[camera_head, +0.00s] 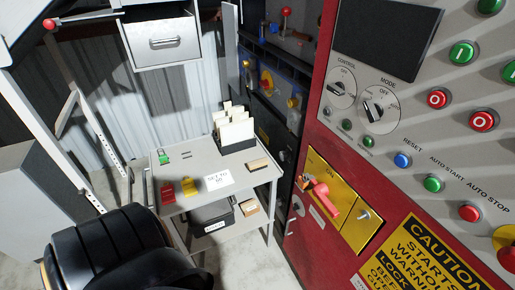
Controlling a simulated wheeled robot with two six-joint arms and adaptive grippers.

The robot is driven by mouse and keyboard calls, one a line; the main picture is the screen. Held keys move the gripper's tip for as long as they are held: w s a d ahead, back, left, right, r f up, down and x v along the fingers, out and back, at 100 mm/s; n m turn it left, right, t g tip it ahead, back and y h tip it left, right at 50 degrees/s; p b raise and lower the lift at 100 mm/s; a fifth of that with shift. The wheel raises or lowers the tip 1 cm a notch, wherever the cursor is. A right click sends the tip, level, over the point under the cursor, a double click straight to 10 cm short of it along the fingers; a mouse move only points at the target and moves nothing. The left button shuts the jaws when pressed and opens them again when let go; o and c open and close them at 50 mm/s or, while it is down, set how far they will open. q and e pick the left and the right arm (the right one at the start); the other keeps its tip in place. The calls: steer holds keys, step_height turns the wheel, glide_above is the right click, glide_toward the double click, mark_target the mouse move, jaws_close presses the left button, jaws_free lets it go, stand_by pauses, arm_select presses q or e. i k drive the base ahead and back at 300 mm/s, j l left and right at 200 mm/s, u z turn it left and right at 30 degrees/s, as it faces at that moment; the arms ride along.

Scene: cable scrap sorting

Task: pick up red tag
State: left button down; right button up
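A small red item (168,192), which looks like the red tag, lies near the left front corner of a small grey table (240,182). A yellow item (189,186) lies just to its right, apart from it. The red item is small, so its details are hard to make out. Neither of my grippers shows in the head view.
The table also holds a white note (217,180), a card rack (235,130), a green item (164,157) and a wooden block (258,164). A red control panel (345,150) stands right. A black ribbed shape (110,250) fills the lower left.

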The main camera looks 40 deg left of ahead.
mark_target(167, 192)
steer(key=k+l+u, duration=0.2)
steer(key=u, duration=2.05)
steer(key=z, duration=0.65)
steer(key=i+j+z, duration=0.15)
steer(key=j+z, duration=0.2)
steer(key=j, duration=0.2)
steer(key=i+j+z, duration=0.1)
steer(key=j+z, duration=0.25)
steer(key=j, duration=0.25)
steer(key=j+z, duration=0.4)
steer(key=j, duration=0.75)
